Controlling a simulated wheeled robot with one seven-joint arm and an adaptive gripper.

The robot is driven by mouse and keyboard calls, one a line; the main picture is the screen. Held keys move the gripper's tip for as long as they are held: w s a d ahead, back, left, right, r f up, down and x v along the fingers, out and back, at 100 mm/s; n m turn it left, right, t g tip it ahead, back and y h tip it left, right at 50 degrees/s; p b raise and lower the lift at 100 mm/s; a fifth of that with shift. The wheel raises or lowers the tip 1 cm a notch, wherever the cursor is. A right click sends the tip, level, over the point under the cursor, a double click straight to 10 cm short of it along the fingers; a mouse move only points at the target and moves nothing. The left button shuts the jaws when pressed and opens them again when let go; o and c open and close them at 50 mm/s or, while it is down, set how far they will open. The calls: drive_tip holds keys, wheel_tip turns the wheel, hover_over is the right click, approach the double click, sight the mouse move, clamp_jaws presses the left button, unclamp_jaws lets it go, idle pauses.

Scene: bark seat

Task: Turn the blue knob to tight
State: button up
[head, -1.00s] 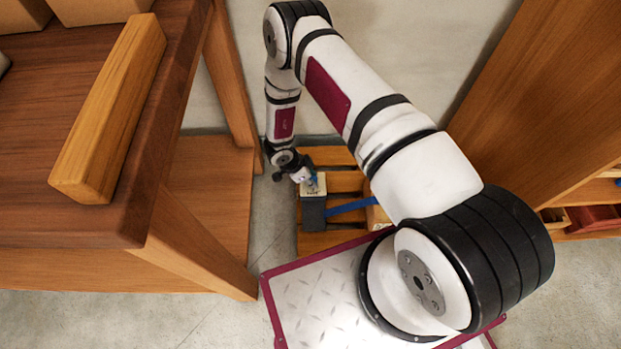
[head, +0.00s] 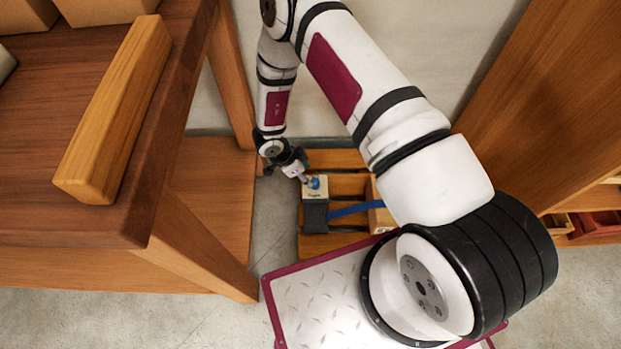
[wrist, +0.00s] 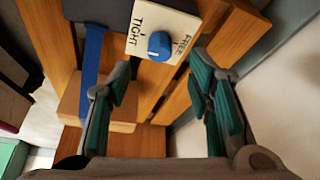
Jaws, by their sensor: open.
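The blue knob (wrist: 160,46) sits on a cream label plate (wrist: 176,16) marked TIGHT on its left and FREE on its right in the wrist view. A pale mark on the knob points down toward the plate's lower edge, between the two words. In the head view my gripper (head: 303,176) is just left of the knob.
A blue strap (head: 350,208) runs from the grey box over a wooden slatted pallet (head: 345,185) to a pale block (head: 380,217). A wooden workbench (head: 150,200) stands close on the left. A wooden cabinet (head: 530,100) stands on the right.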

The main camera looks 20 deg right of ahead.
drive_tip(key=v, duration=0.5)
idle(0.5)
